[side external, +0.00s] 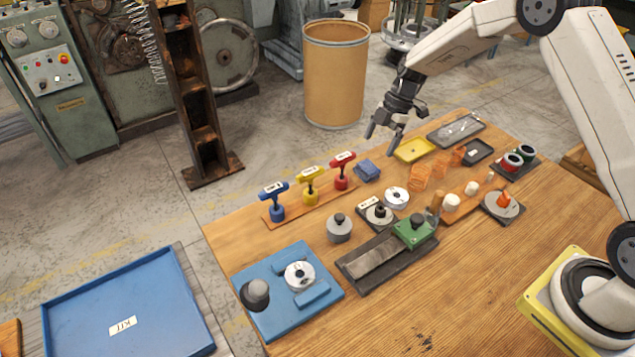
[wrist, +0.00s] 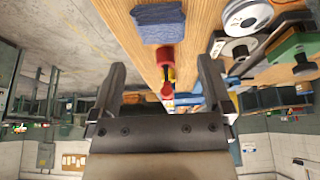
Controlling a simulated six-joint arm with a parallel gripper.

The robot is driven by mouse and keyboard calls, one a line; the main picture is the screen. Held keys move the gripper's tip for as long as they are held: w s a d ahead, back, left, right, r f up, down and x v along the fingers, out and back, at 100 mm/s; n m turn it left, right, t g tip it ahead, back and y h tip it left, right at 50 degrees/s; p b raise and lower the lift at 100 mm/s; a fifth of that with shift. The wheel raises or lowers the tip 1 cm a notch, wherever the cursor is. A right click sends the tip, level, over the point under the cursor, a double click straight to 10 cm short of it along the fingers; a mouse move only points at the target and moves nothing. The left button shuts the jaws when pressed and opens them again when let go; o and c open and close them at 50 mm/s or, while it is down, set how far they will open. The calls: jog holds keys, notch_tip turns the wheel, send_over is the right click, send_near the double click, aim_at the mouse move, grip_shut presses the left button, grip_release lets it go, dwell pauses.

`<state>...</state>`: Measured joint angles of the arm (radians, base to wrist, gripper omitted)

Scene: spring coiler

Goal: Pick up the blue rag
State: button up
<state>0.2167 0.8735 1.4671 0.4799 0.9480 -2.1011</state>
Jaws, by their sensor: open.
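The blue rag (side external: 367,171) is a small folded blue cloth lying on the wooden table near its far edge, just right of the red-handled tool. In the wrist view the rag (wrist: 158,23) shows at the top, beyond the fingertips. My gripper (side external: 385,134) is open and empty, above the far edge of the table and higher than the rag, apart from it. In the wrist view the two fingers of my gripper (wrist: 162,75) are spread wide with nothing between them at their tips.
Blue, yellow and red T-handled tools (side external: 310,187) stand on a wooden strip left of the rag. A yellow tray (side external: 414,150) lies to its right. A white disc (side external: 397,197) and a green block (side external: 414,229) are nearer. A brown drum (side external: 335,75) stands behind the table.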

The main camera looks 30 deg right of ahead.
aim_at(367, 166)
jog(key=shift+x, duration=1.3)
jog(key=shift+x, duration=2.6)
jog(key=shift+a, duration=0.1)
jog(key=c, duration=1.1)
jog(key=shift+r, duration=0.25)
